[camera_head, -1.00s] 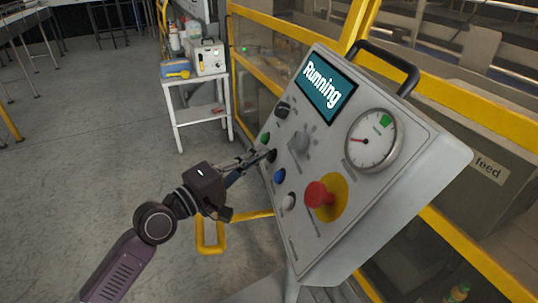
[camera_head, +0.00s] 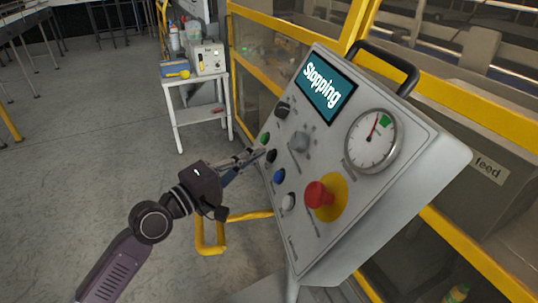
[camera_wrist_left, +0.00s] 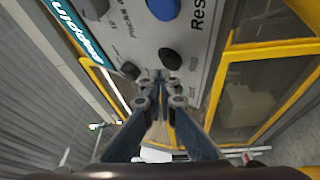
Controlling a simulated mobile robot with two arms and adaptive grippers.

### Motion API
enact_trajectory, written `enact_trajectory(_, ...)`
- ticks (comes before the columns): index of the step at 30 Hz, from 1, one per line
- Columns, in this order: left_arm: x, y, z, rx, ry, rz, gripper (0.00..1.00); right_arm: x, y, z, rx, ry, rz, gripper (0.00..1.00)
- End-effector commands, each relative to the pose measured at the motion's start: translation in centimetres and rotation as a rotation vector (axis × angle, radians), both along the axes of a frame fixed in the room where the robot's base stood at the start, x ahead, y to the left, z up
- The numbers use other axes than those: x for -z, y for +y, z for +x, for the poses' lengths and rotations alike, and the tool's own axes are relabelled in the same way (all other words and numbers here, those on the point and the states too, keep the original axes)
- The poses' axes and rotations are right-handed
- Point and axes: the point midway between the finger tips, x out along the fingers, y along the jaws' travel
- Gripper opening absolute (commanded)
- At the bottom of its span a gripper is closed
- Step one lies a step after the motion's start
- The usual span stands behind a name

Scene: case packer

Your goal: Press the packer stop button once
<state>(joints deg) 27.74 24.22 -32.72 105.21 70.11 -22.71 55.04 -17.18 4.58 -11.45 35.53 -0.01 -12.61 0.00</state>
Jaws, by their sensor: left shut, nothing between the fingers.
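The grey control panel (camera_head: 345,225) carries a screen (camera_head: 327,87) that reads "Stopping". A black button (camera_head: 271,156) sits at the panel's left edge, between a green button (camera_head: 265,138) and a blue button (camera_head: 279,176). It also shows in the left wrist view as a round black button (camera_wrist_left: 170,58); the label beside it is not fully readable. My left gripper (camera_head: 260,153) is shut and empty. Its fingertips (camera_wrist_left: 160,76) are just in front of the black button, with a small gap in the wrist view. My right gripper is out of view.
A red mushroom button (camera_head: 319,194) on a yellow disc, a white button (camera_head: 288,202), a grey knob (camera_head: 300,141) and a gauge (camera_head: 372,140) share the panel. Yellow guard rails (camera_head: 285,31) stand behind. A white side table (camera_head: 203,83) is at the back left.

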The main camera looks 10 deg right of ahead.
Motion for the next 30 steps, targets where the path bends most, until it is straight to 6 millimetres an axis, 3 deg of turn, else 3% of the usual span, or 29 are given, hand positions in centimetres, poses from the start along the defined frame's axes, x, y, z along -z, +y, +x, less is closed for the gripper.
enact_trajectory(13,-0.3,0.6,-0.1,0.0,-0.001,0.001,0.0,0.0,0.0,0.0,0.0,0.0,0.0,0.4)
enact_trajectory(30,-2.7,4.6,-0.5,0.0,0.0,0.0,0.0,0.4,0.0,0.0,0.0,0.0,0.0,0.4)
